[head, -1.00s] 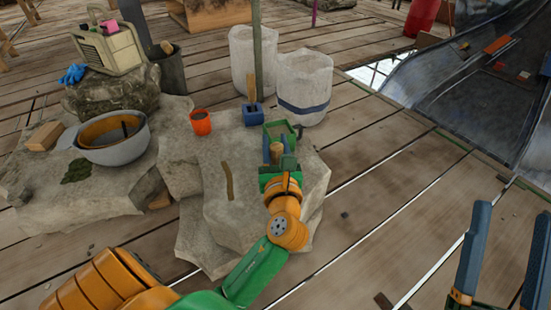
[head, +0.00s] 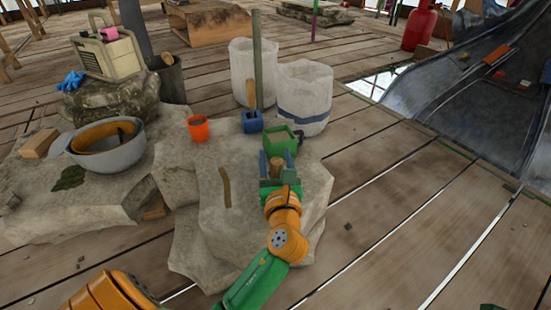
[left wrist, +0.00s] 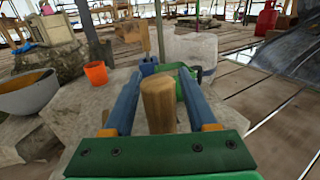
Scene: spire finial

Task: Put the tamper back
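My left gripper (head: 277,166) is over the front slab, its blue fingers on both sides of a wooden cylinder, which I take as the tamper (left wrist: 158,105). In the left wrist view the fingers appear to press its sides; its lower end is hidden.
An orange cup (head: 198,129) stands on the stone slab (head: 210,175), left of the box. A grey bowl (head: 108,152) is further left. Two white sacks (head: 303,97) and a pole (head: 257,60) are behind.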

